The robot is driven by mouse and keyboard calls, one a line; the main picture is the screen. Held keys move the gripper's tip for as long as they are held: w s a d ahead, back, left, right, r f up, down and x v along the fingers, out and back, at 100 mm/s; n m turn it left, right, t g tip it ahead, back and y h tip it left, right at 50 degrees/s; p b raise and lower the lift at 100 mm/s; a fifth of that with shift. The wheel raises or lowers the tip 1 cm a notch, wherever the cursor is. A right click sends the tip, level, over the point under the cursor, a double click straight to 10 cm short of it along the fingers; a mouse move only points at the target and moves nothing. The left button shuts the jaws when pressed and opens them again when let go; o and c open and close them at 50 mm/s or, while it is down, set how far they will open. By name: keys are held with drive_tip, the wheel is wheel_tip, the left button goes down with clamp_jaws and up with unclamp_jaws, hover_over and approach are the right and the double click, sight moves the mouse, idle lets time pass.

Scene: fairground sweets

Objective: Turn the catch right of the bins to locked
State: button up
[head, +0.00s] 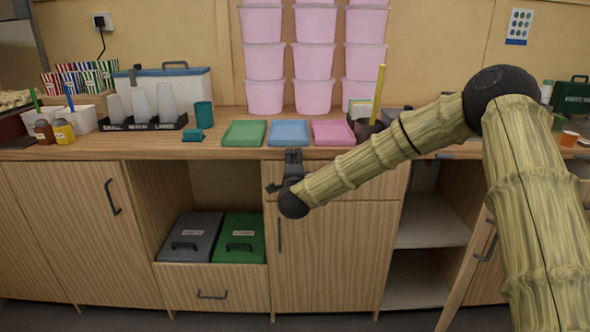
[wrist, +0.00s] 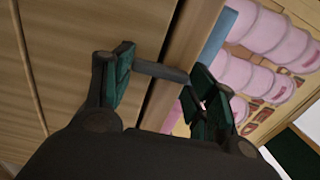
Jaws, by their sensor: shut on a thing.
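My gripper (head: 293,158) is at the cabinet front just under the counter's edge, right of the bins and below the blue tray. In the wrist view its two dark green-padded fingers are closed on a dark grey bar, the catch (wrist: 160,71), which spans the gap between them. The catch sits close to the wooden front; its locked or unlocked marks do not show. In the head view my gripper hides it. The grey bin (head: 190,232) and the green bin (head: 240,232) stand lidded in the open compartment to the left.
On the counter above are a green tray (head: 244,133), a blue tray (head: 288,132) and a pink tray (head: 333,133). Pink tubs (head: 314,97) are stacked behind. A cabinet door with a vertical handle (head: 280,235) lies below my gripper. Open shelves (head: 425,234) are to the right.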

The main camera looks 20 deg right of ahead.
drive_tip(key=shift+m, duration=0.3)
drive_tip(key=o, duration=1)
drive_tip(key=shift+s, duration=0.15)
drive_tip(key=v, duration=1.1)
drive_tip(key=shift+s+a, duration=0.15)
drive_tip(key=shift+s, duration=0.2)
